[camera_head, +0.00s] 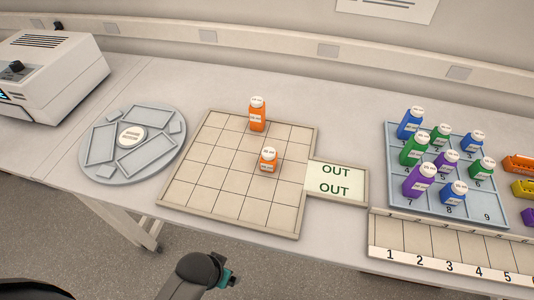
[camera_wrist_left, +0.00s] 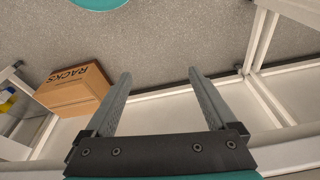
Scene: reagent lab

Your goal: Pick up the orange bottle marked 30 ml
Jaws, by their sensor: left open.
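Two orange bottles with white caps stand upright on the beige gridded board (camera_head: 197,172). The taller orange bottle (camera_head: 257,117) is near the board's far edge. The shorter orange bottle (camera_head: 267,162) is nearer, right of the middle. Their labels are too small to read, so I cannot tell which is marked 30 ml. My left gripper (camera_wrist_left: 160,73) is open and empty in the left wrist view, with only floor and low furniture beyond its fingers. In the head view a part of my arm shows below the table's front edge, apart from the bottles. My right gripper is not in view.
A blue-grey rack (camera_head: 396,185) with several blue, green and purple bottles stands right of the OUT plate (camera_head: 337,182). A numbered tray (camera_head: 418,240) lies before it. A round grey tray (camera_head: 92,166) and white machine (camera_head: 60,80) are left. A RACKS box (camera_wrist_left: 72,92) is below.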

